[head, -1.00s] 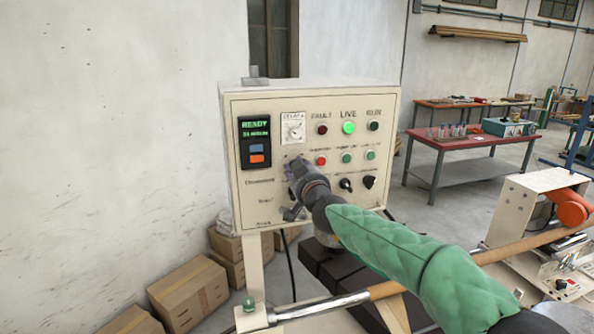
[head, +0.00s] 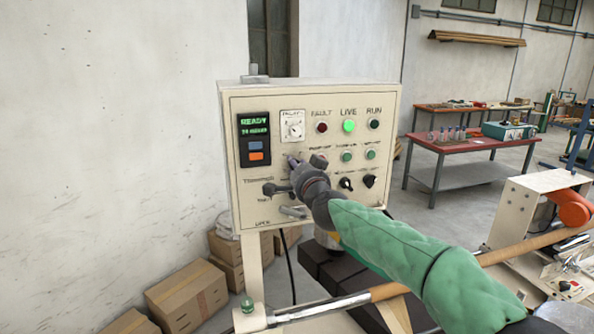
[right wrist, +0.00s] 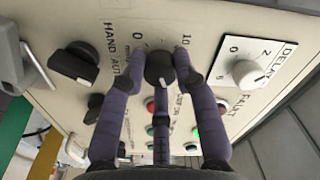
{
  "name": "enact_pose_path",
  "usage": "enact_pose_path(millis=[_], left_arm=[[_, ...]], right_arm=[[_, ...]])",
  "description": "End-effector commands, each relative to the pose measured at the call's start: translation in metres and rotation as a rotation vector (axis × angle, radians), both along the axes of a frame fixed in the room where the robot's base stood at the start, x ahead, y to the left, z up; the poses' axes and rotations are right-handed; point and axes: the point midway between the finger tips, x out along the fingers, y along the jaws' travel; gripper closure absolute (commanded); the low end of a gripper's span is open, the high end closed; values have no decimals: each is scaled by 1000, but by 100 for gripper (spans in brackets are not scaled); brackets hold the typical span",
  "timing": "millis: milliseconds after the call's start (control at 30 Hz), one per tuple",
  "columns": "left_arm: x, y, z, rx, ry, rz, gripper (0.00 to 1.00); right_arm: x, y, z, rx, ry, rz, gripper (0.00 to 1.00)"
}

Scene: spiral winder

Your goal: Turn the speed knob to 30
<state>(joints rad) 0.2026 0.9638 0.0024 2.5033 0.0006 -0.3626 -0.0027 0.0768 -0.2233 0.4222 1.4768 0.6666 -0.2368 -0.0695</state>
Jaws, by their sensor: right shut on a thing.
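A round black knob (right wrist: 160,70) on the panel sits between the fingertips of my right gripper (right wrist: 160,77) in the right wrist view. A "0" is printed to its left and a "10" to its right; the rest of its scale is hidden or too small to read. My right gripper (head: 284,175), in the head view, reaches the panel below the delay dial and covers this knob there. It is shut on the knob. The cream control box (head: 236,200) stands upright. My left gripper is not in view.
The white delay dial (right wrist: 245,75) is close beside the right finger. A black hand/auto selector (right wrist: 75,65) and a silver lever (head: 292,212) are on the other side. The live lamp (head: 348,127) glows green. Cardboard boxes (head: 187,295) lie on the floor.

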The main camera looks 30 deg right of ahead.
Motion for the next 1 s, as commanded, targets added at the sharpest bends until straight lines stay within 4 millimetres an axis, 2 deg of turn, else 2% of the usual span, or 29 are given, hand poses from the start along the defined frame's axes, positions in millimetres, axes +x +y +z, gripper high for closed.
enact_pose_path(millis=[33, 1000], left_arm=[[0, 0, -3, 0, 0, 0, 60], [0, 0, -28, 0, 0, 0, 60]], right_arm=[[2, 3, -7, 46, 0, 6, 100], [2, 3, -5, 920, -211, 4, 100]])
